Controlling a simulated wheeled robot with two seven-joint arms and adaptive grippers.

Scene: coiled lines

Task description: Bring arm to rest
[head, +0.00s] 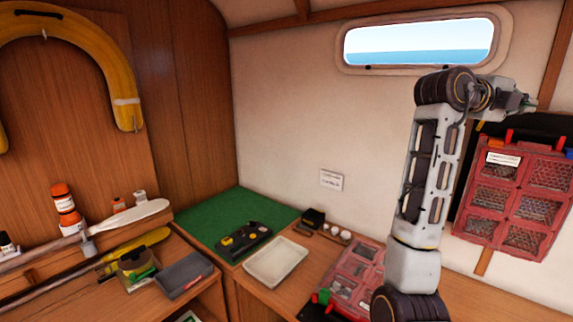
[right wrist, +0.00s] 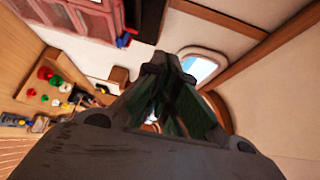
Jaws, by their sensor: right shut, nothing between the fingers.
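My right arm (head: 428,185) rises from the bottom right of the head view and bends at the top below the window. My right gripper (head: 520,101) is at its end, pointing right, above the red organiser on the wall. In the right wrist view the gripper (right wrist: 167,62) shows large and dark, its fingers closing together at the tips with nothing held. My left gripper does not show in either view.
A red wall organiser (head: 514,194) hangs just below the gripper. A second red case (head: 352,277) lies on the bench beside a white tray (head: 275,262) and a green mat (head: 236,216). A yellow horseshoe buoy (head: 104,62) hangs at left. The middle wall area is free.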

